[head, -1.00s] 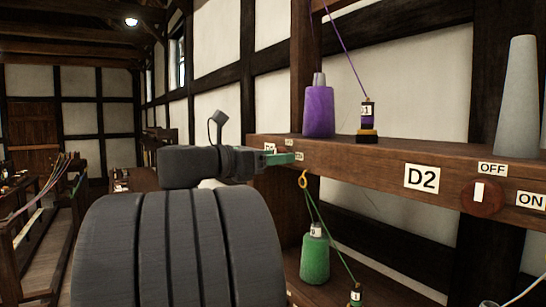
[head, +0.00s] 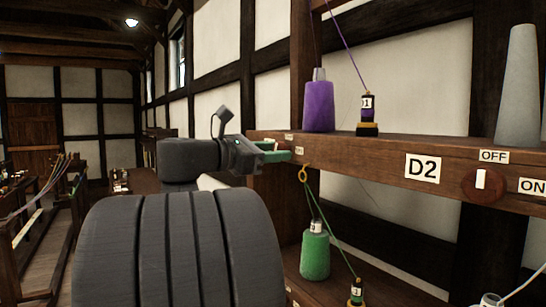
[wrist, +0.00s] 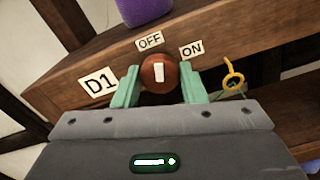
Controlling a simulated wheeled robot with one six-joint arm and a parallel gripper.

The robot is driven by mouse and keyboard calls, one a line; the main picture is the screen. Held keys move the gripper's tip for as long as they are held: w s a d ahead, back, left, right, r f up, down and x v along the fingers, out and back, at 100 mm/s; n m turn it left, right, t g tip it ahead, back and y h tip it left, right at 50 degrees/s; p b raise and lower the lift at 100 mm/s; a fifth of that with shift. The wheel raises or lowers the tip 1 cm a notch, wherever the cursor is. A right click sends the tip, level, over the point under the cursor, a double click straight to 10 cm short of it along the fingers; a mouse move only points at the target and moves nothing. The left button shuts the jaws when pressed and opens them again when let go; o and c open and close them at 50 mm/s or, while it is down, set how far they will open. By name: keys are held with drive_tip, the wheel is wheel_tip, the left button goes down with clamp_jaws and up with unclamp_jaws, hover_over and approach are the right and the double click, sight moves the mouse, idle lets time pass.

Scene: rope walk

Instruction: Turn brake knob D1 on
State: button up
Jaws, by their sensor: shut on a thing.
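The round brown brake knob D1 (wrist: 172,74) sits on the shelf's front beam in the wrist view, beside its D1 plate (wrist: 98,84). Its white mark points between the OFF plate (wrist: 150,40) and the ON plate (wrist: 191,50), nearer OFF. My gripper (wrist: 160,88) has one green finger on each side of the knob and is shut on it. In the head view my gripper (head: 276,152) is at the beam's left end, and the knob is hidden there.
A purple spool (head: 318,106) and a small dark bobbin (head: 367,113) stand on the shelf. A yellow hook (head: 304,173) hangs just right of the gripper, with green thread. A green spool (head: 315,256) stands below. Knob D2 (head: 470,183) is farther right.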

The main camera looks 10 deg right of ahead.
drive_tip(key=shift+f+m+b, duration=0.1)
drive_tip(key=shift+m+b, duration=4.25)
drive_tip(key=shift+m, duration=2.95)
drive_tip(key=o, duration=1)
drive_tip(key=shift+c, duration=0.2)
drive_tip(key=shift+a, duration=0.1)
drive_tip(key=b+v, duration=0.1)
drive_tip(key=v, duration=1.2)
drive_tip(key=shift+a, duration=0.3)
